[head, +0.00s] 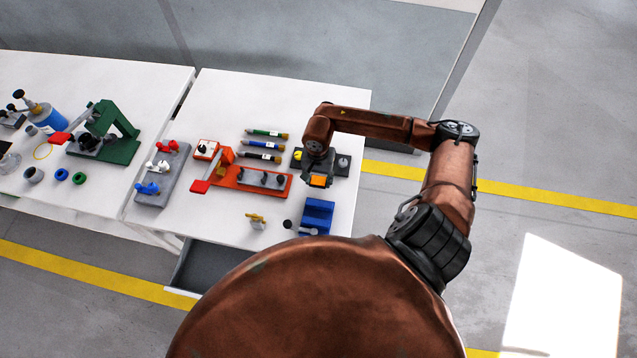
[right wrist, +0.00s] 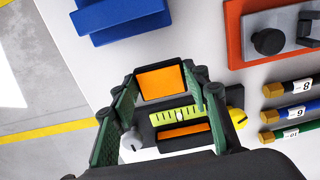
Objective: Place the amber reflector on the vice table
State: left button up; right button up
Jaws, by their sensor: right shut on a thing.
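The amber reflector (right wrist: 160,83) is an orange rectangle in a dark frame, held between the green-sided fingertips of my right gripper (right wrist: 160,76). In the head view the reflector (head: 318,181) shows below my right gripper (head: 317,172), near the right side of the white table (head: 345,110). It appears above or in front of a black panel (head: 342,162); its exact height is unclear. A second orange strip (right wrist: 184,131) shows on the panel in the right wrist view. I cannot tell which item is called the vice table. My left gripper is not in view.
A blue block (head: 317,213) stands in front of the gripper. A grey tray (head: 162,175) and a green press (head: 118,148) are farther left. A drawer (head: 212,266) is open at the front.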

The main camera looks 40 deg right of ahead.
aim_at(318, 182)
jog(key=shift+f, duration=1.6)
jog(key=shift+f, duration=0.2)
jog(key=o, duration=1.1)
jog(key=shift+r, duration=0.1)
jog(key=shift+o, duration=0.2)
notch_tip(318, 182, up, 11)
jog(key=shift+d+r, duration=0.1)
jog(key=shift+r, duration=0.55)
